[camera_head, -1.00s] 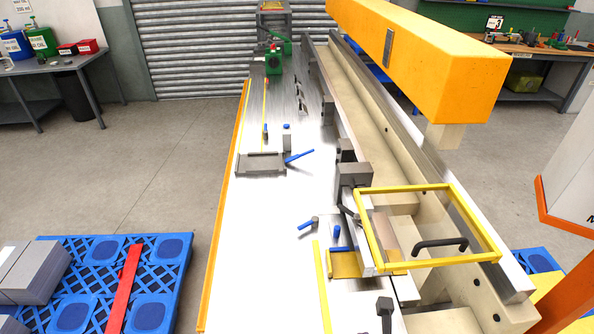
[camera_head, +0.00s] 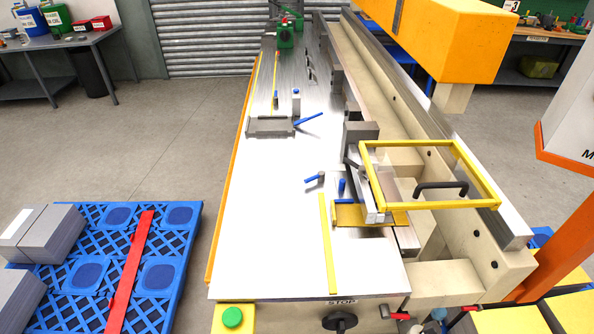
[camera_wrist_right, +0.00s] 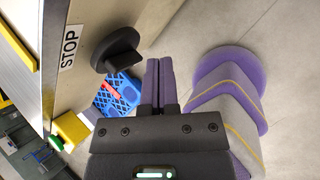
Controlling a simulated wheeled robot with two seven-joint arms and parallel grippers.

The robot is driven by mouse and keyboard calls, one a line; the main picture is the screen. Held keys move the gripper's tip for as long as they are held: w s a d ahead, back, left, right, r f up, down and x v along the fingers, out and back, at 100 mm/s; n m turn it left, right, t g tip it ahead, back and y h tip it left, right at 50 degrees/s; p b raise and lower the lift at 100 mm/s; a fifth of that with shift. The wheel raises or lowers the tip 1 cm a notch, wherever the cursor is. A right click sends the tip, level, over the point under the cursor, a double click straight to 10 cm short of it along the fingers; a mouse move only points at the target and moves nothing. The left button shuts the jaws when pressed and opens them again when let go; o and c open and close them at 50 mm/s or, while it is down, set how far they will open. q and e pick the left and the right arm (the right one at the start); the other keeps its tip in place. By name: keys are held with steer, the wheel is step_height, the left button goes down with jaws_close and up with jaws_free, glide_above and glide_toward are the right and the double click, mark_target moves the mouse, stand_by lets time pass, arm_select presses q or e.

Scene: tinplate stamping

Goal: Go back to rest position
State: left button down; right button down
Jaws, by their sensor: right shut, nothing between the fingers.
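My right gripper (camera_wrist_right: 158,82) shows in the right wrist view. The black knob (camera_wrist_right: 117,48) under the STOP label (camera_wrist_right: 69,48) is up and left of the fingertips. The head view shows neither gripper. My left gripper is in no view.
In the head view the machine's steel table (camera_head: 270,220) carries a grey plate (camera_head: 270,126) and blue-handled clamps. A yellow frame (camera_head: 480,175) stands at right. A green button (camera_head: 232,316) and red-handled valves (camera_head: 392,311) line the front. A blue pallet (camera_head: 180,240) lies left.

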steer(key=s+d+f+m+g+b, duration=0.15)
steer(key=s+f+m+b, duration=0.25)
steer(key=s+f+m, duration=0.4)
steer(key=s+d+f+m+g+b, duration=0.15)
steer(key=s+f+m+b, duration=0.35)
steer(key=f, duration=0.6)
steer(key=s+a+f+m+g+b, duration=0.1)
steer(key=s+f+m, duration=0.2)
steer(key=s+m, duration=0.2)
steer(key=s+a+f+m+g, duration=0.1)
steer(key=s+f+m+g, duration=0.1)
steer(key=s+m, duration=0.4)
steer(key=shift+s+a+f+b, duration=0.15)
steer(key=shift+s+f+b, duration=0.3)
steer(key=shift+s, duration=0.45)
steer(key=c, duration=1.3)
jaws_free()
